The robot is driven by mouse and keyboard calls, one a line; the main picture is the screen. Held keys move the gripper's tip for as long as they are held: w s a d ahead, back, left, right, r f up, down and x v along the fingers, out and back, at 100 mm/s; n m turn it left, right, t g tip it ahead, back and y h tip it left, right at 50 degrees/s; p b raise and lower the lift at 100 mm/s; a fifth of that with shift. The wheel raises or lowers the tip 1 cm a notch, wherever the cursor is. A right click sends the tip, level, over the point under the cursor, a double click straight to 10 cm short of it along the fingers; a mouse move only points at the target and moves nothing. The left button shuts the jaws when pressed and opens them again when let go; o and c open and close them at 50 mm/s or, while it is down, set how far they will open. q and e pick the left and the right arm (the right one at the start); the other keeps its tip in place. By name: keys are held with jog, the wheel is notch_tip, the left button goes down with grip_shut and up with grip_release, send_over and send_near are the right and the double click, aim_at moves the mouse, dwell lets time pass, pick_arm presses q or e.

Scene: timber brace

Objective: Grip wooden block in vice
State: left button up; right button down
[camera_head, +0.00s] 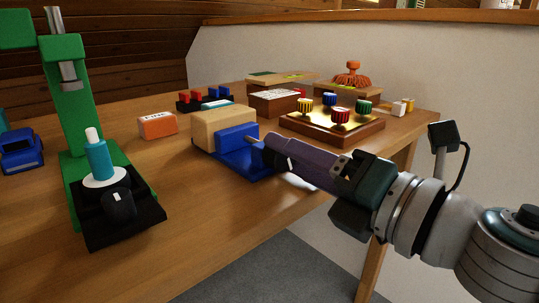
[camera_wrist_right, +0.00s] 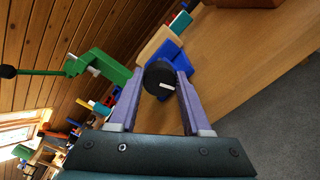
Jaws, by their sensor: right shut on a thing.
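The blue vice (camera_head: 250,163) stands near the table's front edge. The pale wooden block (camera_head: 224,123) sits at the vice, against its blue jaw; I cannot tell whether it is clamped tightly. In the right wrist view the block (camera_wrist_right: 158,43) and the vice (camera_wrist_right: 173,55) show beyond the fingers. My right gripper (camera_head: 274,150) reaches in from the right, its purple fingers shut on the vice's black round knob (camera_wrist_right: 158,76), which has a white mark. The fingers lie on either side of the knob. My left gripper is out of view.
A green drill press (camera_head: 62,95) stands at the left on the wooden table (camera_head: 190,225). A wooden board with coloured knobs (camera_head: 332,124) stands right of the vice.

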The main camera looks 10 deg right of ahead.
jog(key=c, duration=0.6)
grip_release()
jog(key=shift+o, duration=1.2)
jog(key=shift+f, duration=0.1)
jog(key=shift+f, duration=0.1)
